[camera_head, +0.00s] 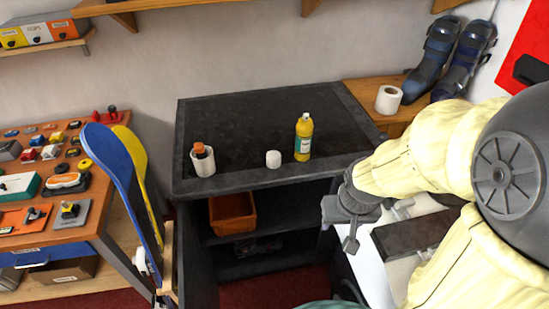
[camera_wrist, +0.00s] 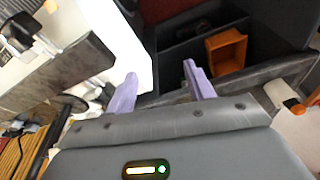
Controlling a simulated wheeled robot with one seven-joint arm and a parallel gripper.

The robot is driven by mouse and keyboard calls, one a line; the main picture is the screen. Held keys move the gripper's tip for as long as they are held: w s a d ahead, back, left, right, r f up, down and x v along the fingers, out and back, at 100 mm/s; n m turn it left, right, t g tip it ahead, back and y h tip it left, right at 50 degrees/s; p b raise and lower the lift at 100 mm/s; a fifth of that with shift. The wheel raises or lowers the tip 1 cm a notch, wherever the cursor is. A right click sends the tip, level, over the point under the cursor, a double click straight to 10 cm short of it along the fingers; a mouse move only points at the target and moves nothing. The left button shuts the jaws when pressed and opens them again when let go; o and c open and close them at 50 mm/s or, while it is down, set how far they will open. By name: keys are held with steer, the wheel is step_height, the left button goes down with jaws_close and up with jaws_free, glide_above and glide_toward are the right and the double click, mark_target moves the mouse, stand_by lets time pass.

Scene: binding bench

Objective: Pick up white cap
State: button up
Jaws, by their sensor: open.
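The white cap (camera_head: 273,159) is a small, short white cylinder on the black bench top (camera_head: 240,112), near its front middle. My gripper (camera_head: 350,240) is in front of the bench, to the right of the cap and lower in the picture, apart from it. In the wrist view my gripper (camera_wrist: 158,82) has its two purple fingers spread with nothing between them. I cannot make out the cap in the wrist view.
A yellow bottle (camera_head: 303,138) stands right of the cap. A white holder (camera_head: 203,165) with an orange-topped item stands left. An orange bin (camera_head: 233,214) sits on the shelf below. A paper roll (camera_head: 388,99) stands on the wooden surface at right.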

steer(key=o, duration=0.4)
steer(key=w+a+r+m, duration=0.1)
steer(key=w+a, duration=0.1)
steer(key=w, duration=0.4)
steer(key=w+a+r, duration=0.1)
steer(key=w+a, duration=0.1)
steer(key=w, duration=0.5)
steer(key=w+a+r+m, duration=0.1)
steer(key=w+a, duration=0.1)
steer(key=w, duration=0.5)
steer(key=shift+w+a+r+m+g, duration=0.1)
steer(key=shift+w+a+m+g, duration=0.15)
steer(key=shift+m+g, duration=0.05)
steer(key=m, duration=0.4)
glide_above(272, 154)
steer(key=s+a, duration=0.1)
steer(key=s, duration=0.1)
steer(key=shift+a+f+g+h+p, duration=0.2)
steer(key=shift+g+h+p, duration=0.1)
steer(key=shift+h, duration=0.1)
steer(key=f, duration=0.4)
steer(key=w+f+p, duration=0.1)
steer(key=f, duration=0.3)
steer(key=d+f+p, duration=0.1)
steer(key=f, duration=0.3)
steer(key=shift+w, duration=0.25)
